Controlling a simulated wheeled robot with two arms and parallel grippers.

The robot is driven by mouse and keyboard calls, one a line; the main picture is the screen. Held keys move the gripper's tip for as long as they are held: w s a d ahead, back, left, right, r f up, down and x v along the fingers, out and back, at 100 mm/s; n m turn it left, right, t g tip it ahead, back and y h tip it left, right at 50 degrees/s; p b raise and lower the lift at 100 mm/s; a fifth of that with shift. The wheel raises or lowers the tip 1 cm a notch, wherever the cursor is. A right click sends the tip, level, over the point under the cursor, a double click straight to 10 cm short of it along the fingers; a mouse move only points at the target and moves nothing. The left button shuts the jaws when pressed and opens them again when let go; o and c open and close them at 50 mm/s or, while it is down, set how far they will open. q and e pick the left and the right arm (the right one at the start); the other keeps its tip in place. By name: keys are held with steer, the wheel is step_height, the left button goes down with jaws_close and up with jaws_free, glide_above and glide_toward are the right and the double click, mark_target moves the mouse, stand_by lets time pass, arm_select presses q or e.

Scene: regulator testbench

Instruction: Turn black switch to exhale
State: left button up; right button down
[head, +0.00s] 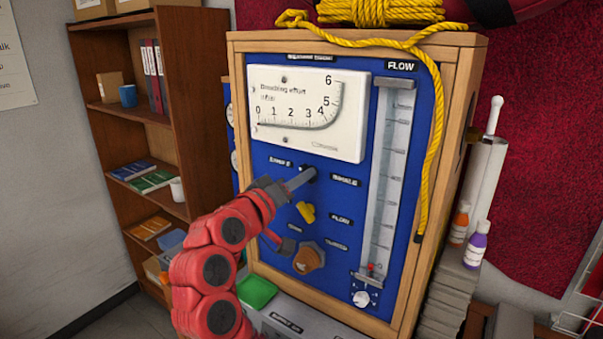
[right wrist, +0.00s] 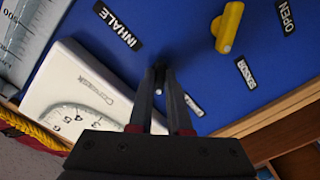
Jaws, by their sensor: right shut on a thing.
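The black switch (head: 308,171) is a small dark knob on the blue panel (head: 339,205), below the white gauge. My right gripper (head: 303,177) reaches it from the lower left, fingers shut on it. In the right wrist view the switch (right wrist: 158,68) shows between the fingertips (right wrist: 161,78), mostly hidden by them. The INHALE label (right wrist: 118,27) is on one side of it. My left gripper is not in view.
A yellow switch (head: 306,211) and a brown knob (head: 308,258) sit below the black switch. The gauge (head: 306,110) is above and the flow tube (head: 389,180) to the right. Yellow rope (head: 432,140) hangs over the wooden frame. Shelves (head: 140,130) stand at left.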

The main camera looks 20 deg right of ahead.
steer(key=shift+f+n, duration=0.1)
steer(key=shift+n, duration=0.2)
steer(key=c, duration=0.9)
jaws_free()
steer(key=shift+o, duration=0.2)
steer(key=b+v, duration=0.4)
steer(key=v, duration=1.3)
steer(key=shift+a, duration=0.2)
